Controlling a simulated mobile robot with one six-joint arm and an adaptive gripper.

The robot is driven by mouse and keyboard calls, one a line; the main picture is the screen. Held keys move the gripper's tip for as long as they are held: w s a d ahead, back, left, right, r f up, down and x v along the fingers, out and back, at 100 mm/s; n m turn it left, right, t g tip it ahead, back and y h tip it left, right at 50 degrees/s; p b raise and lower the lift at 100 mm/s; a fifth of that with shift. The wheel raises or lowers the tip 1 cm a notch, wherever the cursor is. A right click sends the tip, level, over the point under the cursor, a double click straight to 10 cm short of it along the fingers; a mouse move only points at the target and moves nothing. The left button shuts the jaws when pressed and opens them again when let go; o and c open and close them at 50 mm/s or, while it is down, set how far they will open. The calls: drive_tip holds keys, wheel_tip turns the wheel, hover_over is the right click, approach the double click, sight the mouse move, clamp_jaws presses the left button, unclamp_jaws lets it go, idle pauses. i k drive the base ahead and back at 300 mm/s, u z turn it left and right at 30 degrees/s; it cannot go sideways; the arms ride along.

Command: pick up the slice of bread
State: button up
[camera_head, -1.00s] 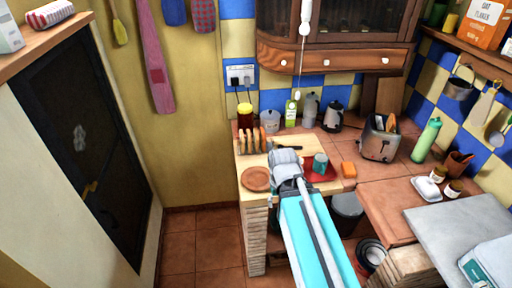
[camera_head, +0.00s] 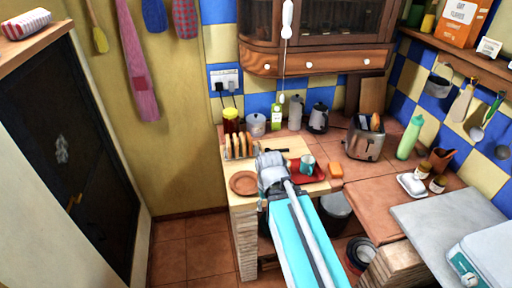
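Several upright slices of bread stand in a rack (camera_head: 240,146) on the light counter at the left. Something bread-like and brown also sticks up from the slots of the metal toaster (camera_head: 367,140) at the back right. My gripper (camera_head: 268,158) is over the light counter, just right of the rack and close to a pale board. My own arm and wrist hide its fingertips, so I cannot see whether it is open or shut, or whether it holds anything.
A round brown plate (camera_head: 243,183) lies left of my gripper. A teal mug (camera_head: 307,164) on a red tray (camera_head: 317,175) and an orange block (camera_head: 335,171) are to its right. A dark-red jar (camera_head: 231,121) stands behind the rack.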

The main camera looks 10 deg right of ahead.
sight(375, 119)
drive_tip(key=k, duration=0.65)
drive_tip(key=z, duration=0.4)
drive_tip(key=i, duration=0.7)
drive_tip(key=z, duration=0.6)
drive_tip(key=i, duration=0.45)
drive_tip(key=z, duration=0.15)
